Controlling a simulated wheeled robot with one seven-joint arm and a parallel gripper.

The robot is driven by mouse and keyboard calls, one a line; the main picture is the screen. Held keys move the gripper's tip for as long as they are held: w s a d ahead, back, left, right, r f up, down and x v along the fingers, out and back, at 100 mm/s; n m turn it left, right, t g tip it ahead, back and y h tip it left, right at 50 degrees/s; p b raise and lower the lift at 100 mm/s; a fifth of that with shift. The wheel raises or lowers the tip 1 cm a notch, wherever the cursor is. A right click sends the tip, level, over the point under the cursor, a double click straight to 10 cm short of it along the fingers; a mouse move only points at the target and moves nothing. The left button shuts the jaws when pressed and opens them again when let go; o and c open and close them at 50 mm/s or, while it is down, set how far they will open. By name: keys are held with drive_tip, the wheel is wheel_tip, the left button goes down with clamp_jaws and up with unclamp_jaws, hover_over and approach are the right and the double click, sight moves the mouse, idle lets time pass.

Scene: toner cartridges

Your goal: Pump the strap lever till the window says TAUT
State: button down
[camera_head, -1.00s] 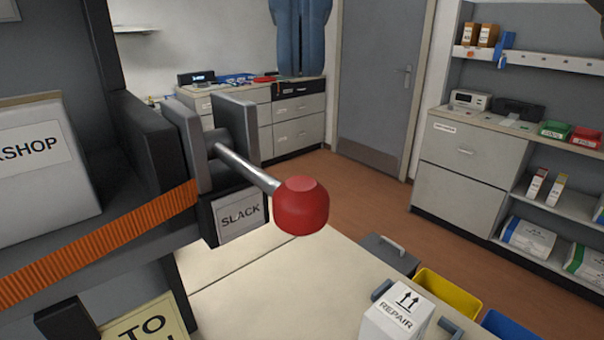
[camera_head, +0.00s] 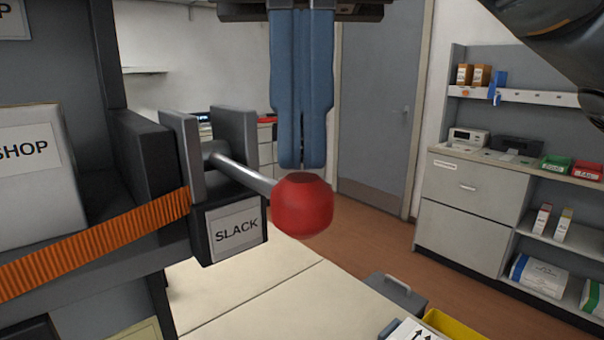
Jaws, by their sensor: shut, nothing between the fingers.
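The strap lever (camera_head: 243,173) is a metal rod ending in a red knob (camera_head: 302,208). It sticks out to the right and slightly down from a grey bracket (camera_head: 236,138). The window (camera_head: 236,232) below the bracket reads SLACK. An orange strap (camera_head: 95,243) runs from the bracket to the lower left. My gripper (camera_head: 303,166) points down with its blue fingers closed together and empty. Its tips are right at the top of the red knob in the picture; I cannot tell whether they touch it.
A white box (camera_head: 30,175) sits on the dark shelf frame at left. A pale worktop (camera_head: 330,300) lies below the knob. A grey-handled case (camera_head: 393,295) and a yellow bin (camera_head: 455,325) are at lower right. Cabinets (camera_head: 465,220) stand farther right.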

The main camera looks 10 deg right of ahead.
sight(301, 190)
drive_tip(key=shift+w+b+x, duration=0.2)
drive_tip(key=shift+w+x, duration=0.05)
drive_tip(key=shift+x, duration=0.8)
drive_tip(key=shift+w+b+x, duration=0.15)
drive_tip(key=shift+w+x, duration=0.1)
drive_tip(key=shift+x, duration=0.8)
drive_tip(key=shift+f, duration=0.1)
drive_tip(key=w+p, duration=0.1)
drive_tip(key=w+r+p, duration=0.1)
drive_tip(key=w+p, duration=0.1)
drive_tip(key=shift+d+p, duration=0.2)
drive_tip(key=shift+p, duration=0.1)
drive_tip(key=shift+r, duration=0.1)
drive_tip(key=v, duration=0.7)
drive_tip(key=shift+w+r, duration=0.15)
drive_tip(key=shift+r, duration=0.15)
